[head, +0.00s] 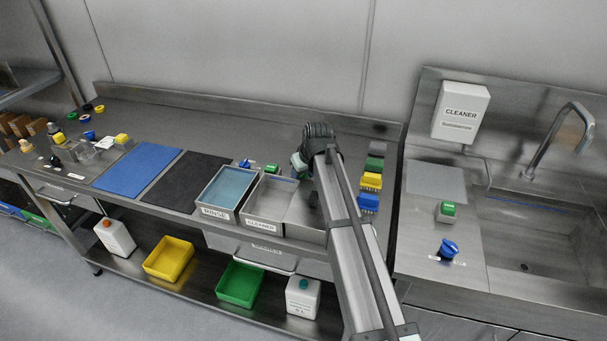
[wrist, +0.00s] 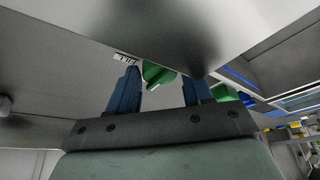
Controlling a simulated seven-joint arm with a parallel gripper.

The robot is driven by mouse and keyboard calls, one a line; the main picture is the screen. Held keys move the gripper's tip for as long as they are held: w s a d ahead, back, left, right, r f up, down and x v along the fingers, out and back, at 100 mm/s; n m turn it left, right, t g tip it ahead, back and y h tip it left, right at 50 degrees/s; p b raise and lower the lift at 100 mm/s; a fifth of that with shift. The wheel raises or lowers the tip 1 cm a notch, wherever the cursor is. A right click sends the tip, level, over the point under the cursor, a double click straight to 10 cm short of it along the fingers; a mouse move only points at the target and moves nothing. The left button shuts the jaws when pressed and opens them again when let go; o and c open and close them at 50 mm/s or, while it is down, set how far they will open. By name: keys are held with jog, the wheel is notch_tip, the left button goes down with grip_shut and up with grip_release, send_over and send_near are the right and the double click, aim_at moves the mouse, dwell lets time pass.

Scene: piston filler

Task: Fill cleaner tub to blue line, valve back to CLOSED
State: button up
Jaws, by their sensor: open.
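The tub labelled CLEANER (head: 262,223) stands on the bench beside the RINSE tub. Its inside looks grey; I cannot make out a liquid level or blue line. Behind the tubs are a small green part (head: 271,168) and a blue one (head: 245,163). My gripper body (head: 299,164) shows just right of the green part; its fingers cannot be made out there. In the wrist view my gripper (wrist: 160,76) is open. A green knob-like part (wrist: 157,74) shows between its two blue fingers, with no clear contact. A small label (wrist: 124,58) beside it is unreadable.
The RINSE tub (head: 216,212) holds bluish liquid. A third grey tub (head: 300,228) stands right of the CLEANER tub, partly behind my arm. A white CLEANER dispenser (head: 460,112) hangs above the sink side, with a green-topped block (head: 447,211) and blue knob (head: 448,249) below.

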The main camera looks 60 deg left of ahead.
jog(key=c, duration=0.8)
jog(key=m+t, duration=0.1)
jog(key=m, duration=0.3)
jog(key=shift+s+m+t+h, duration=0.15)
jog(key=shift+m+t+h, duration=0.15)
jog(key=shift+t, duration=0.1)
jog(key=m+t, duration=0.1)
jog(key=m, duration=0.3)
jog(key=shift+a+h, duration=0.1)
jog(key=shift+h, duration=0.2)
jog(key=shift+m+t, duration=0.3)
jog(key=o, duration=0.8)
